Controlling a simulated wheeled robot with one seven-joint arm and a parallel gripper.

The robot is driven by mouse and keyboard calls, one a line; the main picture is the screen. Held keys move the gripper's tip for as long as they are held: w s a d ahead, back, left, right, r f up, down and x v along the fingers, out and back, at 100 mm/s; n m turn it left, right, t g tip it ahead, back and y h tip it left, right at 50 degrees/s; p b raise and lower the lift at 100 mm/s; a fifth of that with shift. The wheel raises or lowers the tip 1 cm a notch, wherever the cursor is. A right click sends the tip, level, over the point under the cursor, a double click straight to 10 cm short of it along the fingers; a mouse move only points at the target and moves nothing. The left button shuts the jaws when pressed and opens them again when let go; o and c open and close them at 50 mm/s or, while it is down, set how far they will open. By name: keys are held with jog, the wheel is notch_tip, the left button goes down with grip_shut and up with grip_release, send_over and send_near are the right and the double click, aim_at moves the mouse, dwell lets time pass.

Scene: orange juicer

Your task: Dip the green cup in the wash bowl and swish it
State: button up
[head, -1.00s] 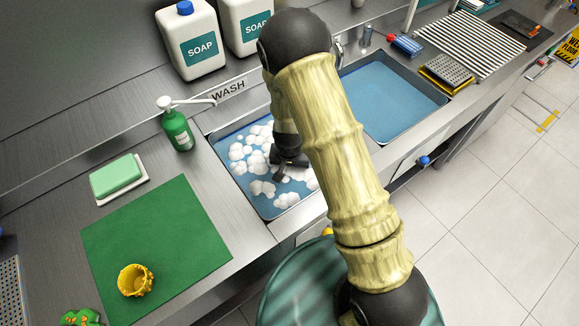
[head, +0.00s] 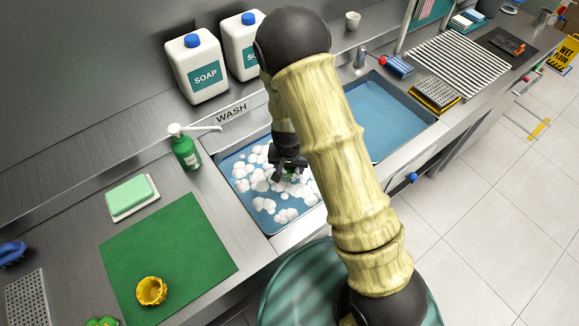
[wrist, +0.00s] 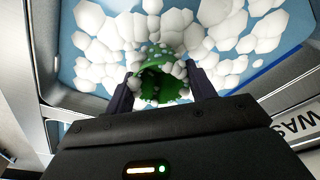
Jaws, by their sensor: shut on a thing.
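The green cup (wrist: 153,84) is between my gripper's two fingers in the wrist view, with white foam around and on it. My gripper (head: 287,172) is shut on the cup and points down into the wash bowl (head: 262,222). In the head view a small bit of the green cup (head: 293,177) shows beside the fingers among the foam. The wash bowl is a sink basin with blue water and clumps of white suds. The foam hides part of the cup, so its depth in the water is hard to tell.
A green soap pump (head: 185,152) stands left of the bowl. Two white soap jugs (head: 197,70) stand behind. A second blue-water basin (head: 385,115) lies to the right. A green mat (head: 185,235) with a yellow crown-like cup (head: 151,291) lies at the front left.

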notch_tip(320, 180, up, 5)
jog(key=p, duration=0.4)
jog(key=shift+r, duration=0.2)
